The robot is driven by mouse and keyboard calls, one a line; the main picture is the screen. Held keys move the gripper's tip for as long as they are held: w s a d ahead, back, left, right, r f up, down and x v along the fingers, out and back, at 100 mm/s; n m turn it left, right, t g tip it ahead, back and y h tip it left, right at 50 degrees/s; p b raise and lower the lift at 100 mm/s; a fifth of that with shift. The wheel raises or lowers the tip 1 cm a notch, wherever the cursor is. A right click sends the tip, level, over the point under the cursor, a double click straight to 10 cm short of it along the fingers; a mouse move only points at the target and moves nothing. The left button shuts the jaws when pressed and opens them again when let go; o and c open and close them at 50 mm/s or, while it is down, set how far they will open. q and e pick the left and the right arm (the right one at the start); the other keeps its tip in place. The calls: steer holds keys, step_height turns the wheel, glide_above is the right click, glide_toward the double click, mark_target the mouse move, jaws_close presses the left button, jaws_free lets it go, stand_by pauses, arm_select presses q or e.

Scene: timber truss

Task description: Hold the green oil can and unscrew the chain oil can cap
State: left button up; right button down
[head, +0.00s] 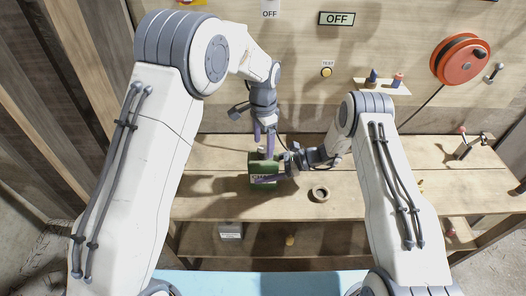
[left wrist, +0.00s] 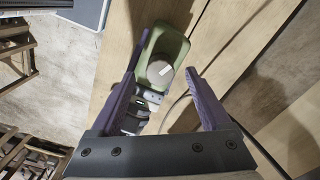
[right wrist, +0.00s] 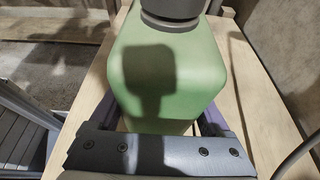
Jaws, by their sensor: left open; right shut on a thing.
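The green oil can (head: 263,168) stands upright on the wooden workbench, with lettering on its front. In the right wrist view the can body (right wrist: 165,85) fills the space between the purple fingers of my right gripper (right wrist: 160,115), which is shut on it from the right side. The can's cap is dark grey (right wrist: 172,9) and cut off by the top edge there. My left gripper (head: 264,141) is above the can, pointing down and open. In the left wrist view its fingers (left wrist: 160,76) stand apart on either side of the round cap (left wrist: 158,72), which bears a white mark.
A ring-shaped brown object (head: 320,193) lies on the bench right of the can. An orange reel (head: 460,59) hangs on the back wall, with its cable running down. A small shelf (head: 382,87) holds small items. The bench left of the can is mostly clear.

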mark_target(262, 149)
arm_select(q)
steer(key=m, duration=0.4)
steer(key=shift+m, duration=0.3)
steer(key=m, duration=0.5)
steer(key=shift+f, duration=1.2)
jaws_close()
steer(key=shift+f, duration=0.15)
stand_by(0.5)
